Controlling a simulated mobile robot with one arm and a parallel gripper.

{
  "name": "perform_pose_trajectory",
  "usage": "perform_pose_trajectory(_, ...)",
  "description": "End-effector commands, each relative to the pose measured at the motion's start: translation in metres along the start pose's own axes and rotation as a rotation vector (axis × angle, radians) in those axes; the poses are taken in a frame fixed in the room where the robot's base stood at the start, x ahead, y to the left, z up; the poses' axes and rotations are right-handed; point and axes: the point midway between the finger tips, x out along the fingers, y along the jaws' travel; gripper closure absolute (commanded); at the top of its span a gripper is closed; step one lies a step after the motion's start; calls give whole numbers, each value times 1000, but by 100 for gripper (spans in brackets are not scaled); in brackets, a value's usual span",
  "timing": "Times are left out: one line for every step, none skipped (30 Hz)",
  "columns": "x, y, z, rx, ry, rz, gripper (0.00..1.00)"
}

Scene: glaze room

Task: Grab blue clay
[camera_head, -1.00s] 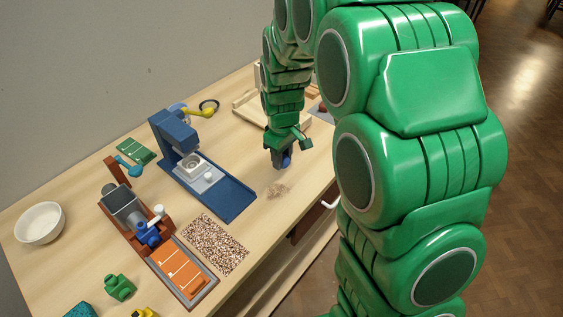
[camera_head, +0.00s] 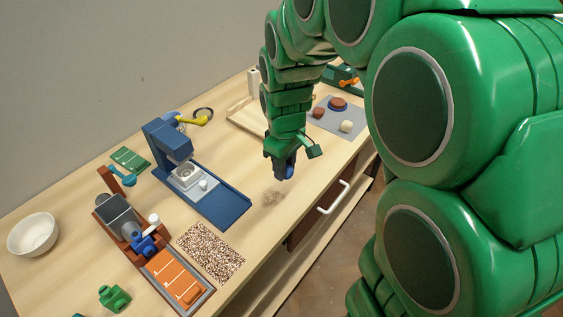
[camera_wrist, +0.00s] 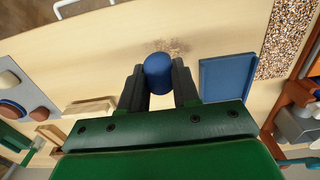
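The blue clay (camera_wrist: 158,74) is a small rounded lump in the wrist view, between the two dark fingers of my gripper (camera_wrist: 159,84). Both fingers appear to touch its sides. In the head view, my gripper (camera_head: 284,172) points down above the table near the front edge, and the blue clay (camera_head: 289,171) shows at its fingertips. The clay appears held above the tabletop, near a brownish smudge.
A blue press (camera_head: 222,203) stands left of my gripper. A speckled mat (camera_head: 211,251) and a brown machine with an orange bed (camera_head: 177,276) lie farther left. A grey board (camera_head: 326,125) with several clay lumps is at the right. A white bowl (camera_head: 34,235) stands far left.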

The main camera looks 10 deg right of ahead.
Motion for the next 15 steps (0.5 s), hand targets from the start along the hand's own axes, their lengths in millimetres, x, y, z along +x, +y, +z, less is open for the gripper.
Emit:
perform_pose_trajectory(-3, -3, 4, 0, 1, 1, 72)
perform_pose_trajectory(-4, -4, 6, 0, 1, 1, 72)
perform_pose_trajectory(-5, -6, 8, -1, 2, 1, 72)
perform_pose_trajectory(-6, -7, 10, -1, 2, 1, 72)
perform_pose_trajectory(-7, -9, 12, -1, 2, 1, 72)
perform_pose_trajectory(-9, -11, 15, -1, 2, 1, 72)
perform_pose_trajectory(-10, -12, 17, -1, 2, 1, 72)
perform_pose_trajectory(-12, -14, 19, -1, 3, 1, 72)
perform_pose_trajectory(-13, -16, 22, -1, 3, 2, 72)
perform_pose_trajectory(-15, -18, 24, -1, 3, 2, 72)
perform_pose_trajectory(-16, -19, 26, 0, 3, 2, 72)
perform_pose_trajectory(-17, -21, 29, 0, 3, 1, 72)
perform_pose_trajectory(-18, -23, 32, 0, 2, 1, 72)
perform_pose_trajectory(-19, -24, 34, 0, 2, 0, 72)
perform_pose_trajectory(-20, -26, 36, 0, 1, 0, 72)
